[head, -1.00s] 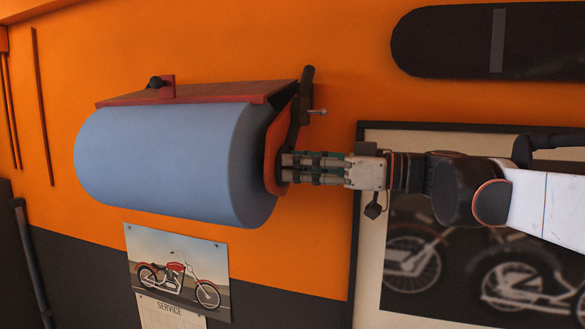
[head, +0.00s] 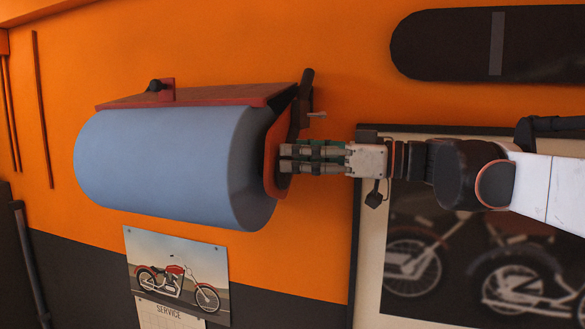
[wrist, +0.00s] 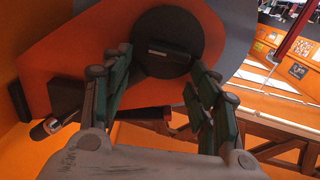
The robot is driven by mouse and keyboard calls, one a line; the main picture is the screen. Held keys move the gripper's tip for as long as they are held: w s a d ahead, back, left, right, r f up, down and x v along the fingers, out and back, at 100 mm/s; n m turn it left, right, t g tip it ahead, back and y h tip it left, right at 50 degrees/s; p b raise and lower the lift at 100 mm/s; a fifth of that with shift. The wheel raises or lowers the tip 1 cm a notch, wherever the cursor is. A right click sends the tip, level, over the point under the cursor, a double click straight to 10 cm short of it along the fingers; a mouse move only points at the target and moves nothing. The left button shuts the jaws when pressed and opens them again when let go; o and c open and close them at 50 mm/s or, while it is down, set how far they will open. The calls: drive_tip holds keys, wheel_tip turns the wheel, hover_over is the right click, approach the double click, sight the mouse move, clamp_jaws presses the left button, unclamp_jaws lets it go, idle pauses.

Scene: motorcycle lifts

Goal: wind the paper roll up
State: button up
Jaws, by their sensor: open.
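The blue paper roll (head: 165,165) hangs on the orange wall in a holder with a red top plate (head: 200,95). An orange-red end plate (head: 270,155) covers part of its right end. In the wrist view, the end plate (wrist: 85,65) carries a dark round hub (wrist: 168,42) with a short bar across it. My gripper (head: 285,158) points left at this end; in the wrist view (wrist: 155,82) its green-padded fingers are apart, below and on either side of the hub. Nothing shows between them. Whether a fingertip touches the hub is unclear.
A dark lever (head: 303,100) stands up at the holder's right end. A framed motorcycle picture (head: 420,240) is on the wall behind my arm. A calendar (head: 178,275) hangs below the roll, and a dark rounded panel (head: 450,45) is at upper right.

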wheel_tip(320, 180, up, 8)
drive_tip(key=shift+f, duration=0.25)
idle(0.5)
